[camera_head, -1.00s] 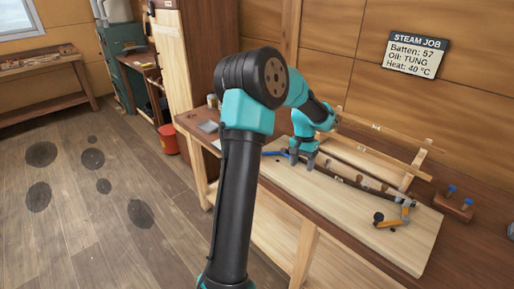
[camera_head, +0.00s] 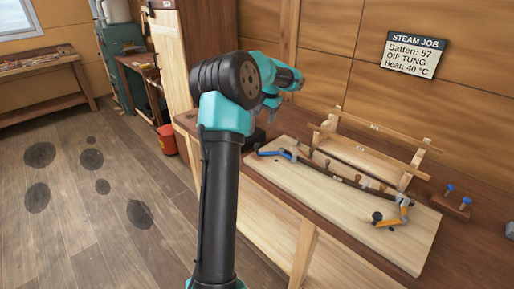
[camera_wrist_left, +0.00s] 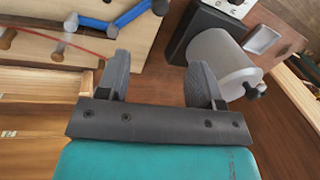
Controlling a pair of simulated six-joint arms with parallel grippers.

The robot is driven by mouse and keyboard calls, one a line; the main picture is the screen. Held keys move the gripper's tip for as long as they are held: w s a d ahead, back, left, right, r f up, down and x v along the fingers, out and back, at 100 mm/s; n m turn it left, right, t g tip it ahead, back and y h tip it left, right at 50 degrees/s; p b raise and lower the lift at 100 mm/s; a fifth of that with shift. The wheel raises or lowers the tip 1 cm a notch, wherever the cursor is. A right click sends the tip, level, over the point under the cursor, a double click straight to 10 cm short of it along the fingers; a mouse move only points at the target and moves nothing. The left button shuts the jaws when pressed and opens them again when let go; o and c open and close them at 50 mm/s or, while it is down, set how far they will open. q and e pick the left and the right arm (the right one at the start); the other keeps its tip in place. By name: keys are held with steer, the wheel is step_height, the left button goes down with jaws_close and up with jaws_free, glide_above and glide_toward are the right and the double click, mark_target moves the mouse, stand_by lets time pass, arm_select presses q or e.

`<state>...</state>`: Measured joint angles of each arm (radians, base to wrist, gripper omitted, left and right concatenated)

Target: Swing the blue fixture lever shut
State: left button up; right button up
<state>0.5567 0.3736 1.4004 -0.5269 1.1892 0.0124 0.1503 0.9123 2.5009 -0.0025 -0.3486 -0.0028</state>
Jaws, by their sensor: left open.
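The blue fixture lever (camera_head: 270,153) lies at the left end of the pale fixture board (camera_head: 330,192), near a grey clamp on the dark curved batten (camera_head: 335,176). In the left wrist view the blue lever (camera_wrist_left: 128,14) is at the top left, bent at a grey joint, beyond the fingers and apart from them. My left gripper (camera_wrist_left: 157,82) is open and empty, its two dark fingers spread. In the head view it hangs behind my arm, back and left of the lever, its tips mostly hidden. My right gripper is not in view.
An orange lever (camera_head: 388,222) sits at the board's right end. A wooden rack (camera_head: 365,152) stands behind the board. A block with blue-topped pegs (camera_head: 452,204) is at the right.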

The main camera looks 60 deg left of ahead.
mark_target(257, 145)
arm_select(q)
steer(key=a+f, duration=0.1)
steer(key=f, duration=0.4)
steer(key=s+a+f, duration=0.1)
steer(key=f, duration=0.5)
steer(key=a+f, duration=0.1)
steer(key=f, duration=0.4)
steer(key=shift+s+f, duration=0.15)
steer(key=shift+f, duration=0.15)
jaws_close()
